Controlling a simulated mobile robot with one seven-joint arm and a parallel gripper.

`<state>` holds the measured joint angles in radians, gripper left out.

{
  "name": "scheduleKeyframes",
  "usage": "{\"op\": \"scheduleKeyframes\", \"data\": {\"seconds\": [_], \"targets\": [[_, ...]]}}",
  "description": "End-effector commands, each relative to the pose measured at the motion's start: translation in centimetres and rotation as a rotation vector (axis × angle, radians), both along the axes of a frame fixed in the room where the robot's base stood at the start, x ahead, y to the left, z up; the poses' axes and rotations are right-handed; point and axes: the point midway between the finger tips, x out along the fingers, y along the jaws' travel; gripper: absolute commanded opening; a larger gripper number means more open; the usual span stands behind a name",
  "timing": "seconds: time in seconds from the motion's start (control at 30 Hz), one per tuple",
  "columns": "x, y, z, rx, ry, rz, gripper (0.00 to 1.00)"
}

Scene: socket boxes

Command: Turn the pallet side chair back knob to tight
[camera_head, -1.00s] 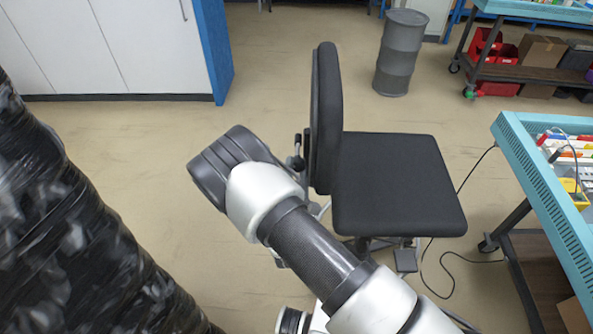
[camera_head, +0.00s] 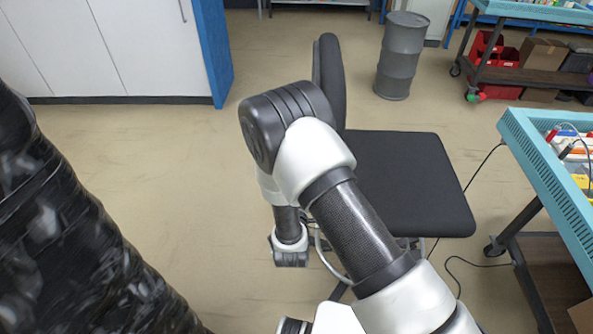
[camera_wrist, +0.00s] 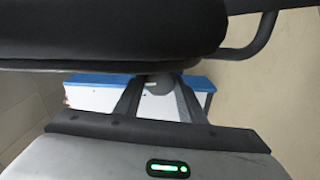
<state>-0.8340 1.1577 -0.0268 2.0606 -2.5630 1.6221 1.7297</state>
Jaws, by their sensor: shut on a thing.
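The black chair (camera_head: 410,185) stands with its backrest (camera_head: 330,75) on the left of its seat. My arm passes in front of the backrest's lower part, so the knob is hidden in the head view. In the wrist view, the round grey knob (camera_wrist: 160,84) shows below a dark padded part of the chair (camera_wrist: 110,30). My gripper (camera_wrist: 160,92) has one finger on each side of the knob and is shut on it. The knob's turn angle cannot be told.
A black-wrapped pallet load (camera_head: 60,230) stands close on the left. A teal-edged cart (camera_head: 550,165) stands right of the chair, with cables on the floor between. A grey drum (camera_head: 398,55) and white cabinet (camera_head: 110,45) are behind. A dark curved bar (camera_wrist: 255,40) is near my gripper.

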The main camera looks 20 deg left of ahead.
Motion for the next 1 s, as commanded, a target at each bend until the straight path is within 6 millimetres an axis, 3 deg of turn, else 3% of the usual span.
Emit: {"op": "scheduleKeyframes", "data": {"seconds": [0.33, 0.9, 0.93, 1.0], "targets": [[0.01, -0.01, -0.06, 0.148, 0.036, 0.0, 0.14], [-0.02, 0.01, 0.01, 0.177, 0.045, 0.0, 0.14], [-0.02, 0.01, 0.01, 0.177, 0.045, 0.0, 0.4], [-0.02, 0.01, 0.01, 0.177, 0.045, 0.0, 0.44]]}}
